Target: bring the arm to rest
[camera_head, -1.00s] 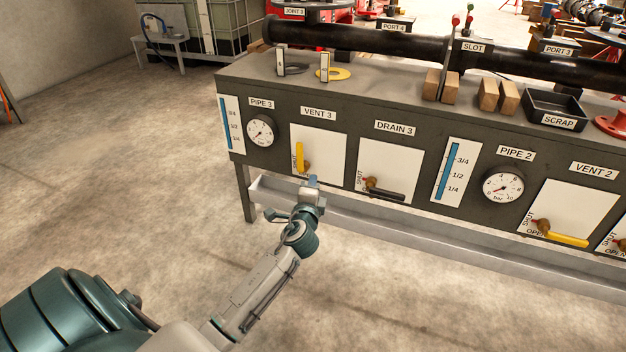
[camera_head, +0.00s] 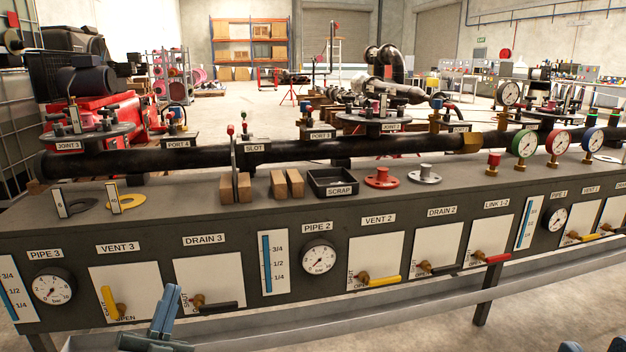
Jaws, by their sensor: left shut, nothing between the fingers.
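My left gripper (camera_head: 170,302) shows at the bottom left, in front of the panel below the VENT 3 and DRAIN 3 plates. Its fingers point up and are shut with nothing between them. The VENT 3 valve has a yellow handle (camera_head: 108,299) standing nearly upright, left of the gripper and apart from it. The DRAIN 3 valve has a black handle (camera_head: 222,307) lying level, just right of the gripper.
The bench (camera_head: 300,205) carries a long black pipe (camera_head: 250,155), wooden blocks (camera_head: 286,184), a SCRAP tray (camera_head: 332,190), and red and grey flanges. A grey trough (camera_head: 390,312) runs along the front below the panel. Open floor shows at the lower right.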

